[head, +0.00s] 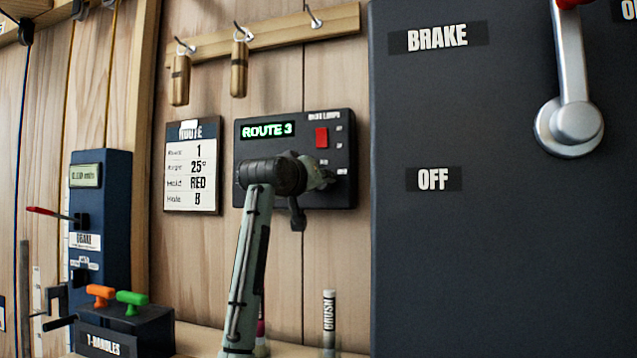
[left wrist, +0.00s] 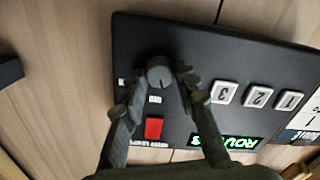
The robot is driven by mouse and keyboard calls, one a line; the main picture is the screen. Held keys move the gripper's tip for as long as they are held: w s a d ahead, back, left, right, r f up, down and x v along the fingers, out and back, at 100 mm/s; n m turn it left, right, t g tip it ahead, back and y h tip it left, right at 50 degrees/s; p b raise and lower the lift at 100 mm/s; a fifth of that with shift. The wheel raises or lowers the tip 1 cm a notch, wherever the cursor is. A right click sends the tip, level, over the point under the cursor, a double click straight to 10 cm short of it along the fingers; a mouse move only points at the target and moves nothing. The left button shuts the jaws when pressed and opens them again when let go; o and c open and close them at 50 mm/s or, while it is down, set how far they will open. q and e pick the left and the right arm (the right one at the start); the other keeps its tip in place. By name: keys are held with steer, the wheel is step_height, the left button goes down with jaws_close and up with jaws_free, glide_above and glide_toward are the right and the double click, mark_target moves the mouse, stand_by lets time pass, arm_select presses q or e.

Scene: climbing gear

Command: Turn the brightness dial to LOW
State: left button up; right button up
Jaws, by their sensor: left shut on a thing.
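The dark control panel (head: 345,130) hangs on the wooden wall with a lit green ROUTE 3 display (head: 268,130). The left wrist view shows it upside down (left wrist: 220,55). The round grey dial (left wrist: 160,70) is on that panel. My left gripper (left wrist: 161,82) is shut on the dial, one finger on each side. In the head view, my left gripper (head: 322,178) covers the panel's lower part and hides the dial. Small white labels sit by the dial, too small to read. I cannot tell which setting it points to. My right gripper is in neither view.
A red switch (head: 321,137) is above my gripper, and white buttons 1, 2 and 3 (left wrist: 257,96) are near my finger. A large dark BRAKE box (head: 500,250) with a lever stands close on the right.

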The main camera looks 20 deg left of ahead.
arm_select(q)
steer(key=shift+r+n, duration=0.1)
steer(key=shift+n, duration=3.7)
steer(key=shift+a, duration=0.1)
steer(key=o, duration=1.2)
steer(key=shift+c, duration=0.2)
steer(key=s, duration=1.2)
steer(key=shift+a, duration=0.15)
steer(key=shift+f, duration=0.25)
